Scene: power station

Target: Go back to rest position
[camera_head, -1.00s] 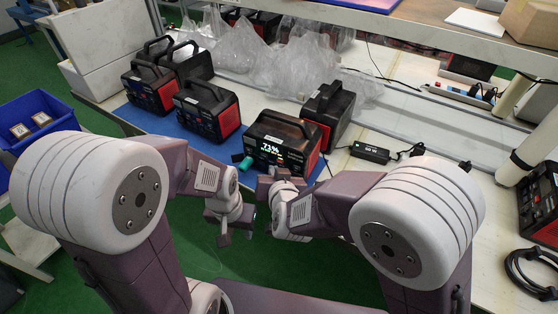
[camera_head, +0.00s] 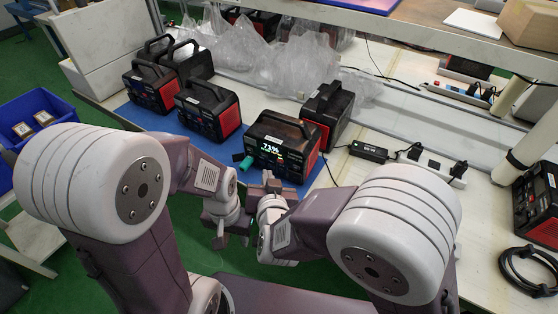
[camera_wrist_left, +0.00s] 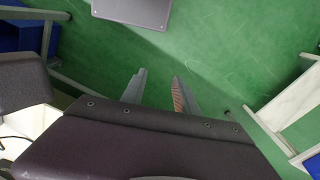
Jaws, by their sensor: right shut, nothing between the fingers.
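My left gripper (camera_head: 232,239) hangs over the green floor in front of the table. In the left wrist view its two fingers (camera_wrist_left: 160,88) stand apart with only green floor between them, so it is open and empty. My right gripper (camera_head: 269,180) is just above it in the head view, close to the table's front edge, shut and holding nothing.
Several more power stations (camera_head: 208,108) stand on the mat to the left. A black adapter (camera_head: 369,151) and a white power strip (camera_head: 432,164) lie right of it. A blue bin (camera_head: 35,113) is at far left. Clear plastic bags lie behind. Green floor is free below the grippers.

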